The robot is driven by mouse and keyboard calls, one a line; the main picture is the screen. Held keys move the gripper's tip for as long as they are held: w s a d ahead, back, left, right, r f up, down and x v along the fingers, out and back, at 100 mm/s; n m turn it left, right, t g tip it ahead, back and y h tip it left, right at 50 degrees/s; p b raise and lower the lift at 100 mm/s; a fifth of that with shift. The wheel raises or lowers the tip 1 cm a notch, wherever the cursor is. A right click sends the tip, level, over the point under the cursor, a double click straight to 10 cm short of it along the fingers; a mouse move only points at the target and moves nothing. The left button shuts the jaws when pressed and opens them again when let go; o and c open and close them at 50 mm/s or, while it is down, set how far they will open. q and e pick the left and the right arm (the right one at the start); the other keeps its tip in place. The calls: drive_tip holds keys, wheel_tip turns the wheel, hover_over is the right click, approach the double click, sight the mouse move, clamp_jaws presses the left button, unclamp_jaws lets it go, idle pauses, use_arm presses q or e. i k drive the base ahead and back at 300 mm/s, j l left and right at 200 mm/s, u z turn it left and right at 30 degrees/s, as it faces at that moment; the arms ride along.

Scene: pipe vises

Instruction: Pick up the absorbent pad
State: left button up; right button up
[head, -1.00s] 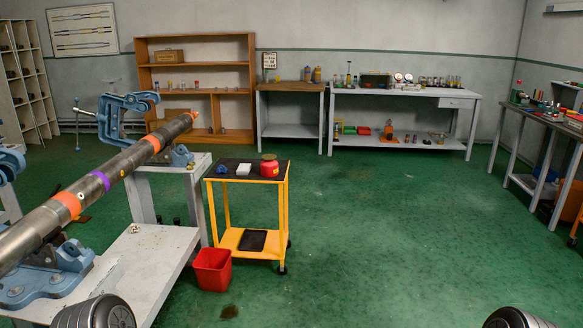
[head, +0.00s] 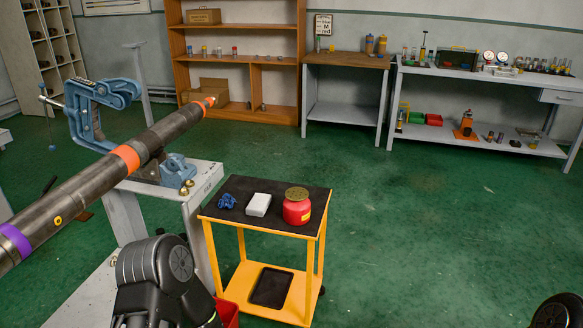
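A small white block-like item (head: 258,204), which looks like the absorbent pad, lies on the black top of the yellow cart (head: 222,222). It sits between a blue crumpled item (head: 227,201) on its left and a red can with a brownish lid (head: 297,207) on its right. It is fully visible and nothing touches it from above. Part of my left arm shows at the lower left, in front of the cart's left side. Part of my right arm shows at the lower right corner. Neither gripper's fingers are in the picture.
A long pipe (head: 80,193) with orange and purple bands rests in blue vises (head: 92,112) on the left. A dark flat tray (head: 271,287) lies on the cart's lower shelf. A red bin (head: 228,312) is partly hidden by my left arm. Green floor right of the cart is clear.

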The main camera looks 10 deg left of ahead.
sight(260, 203)
drive_tip(key=i, duration=1.6)
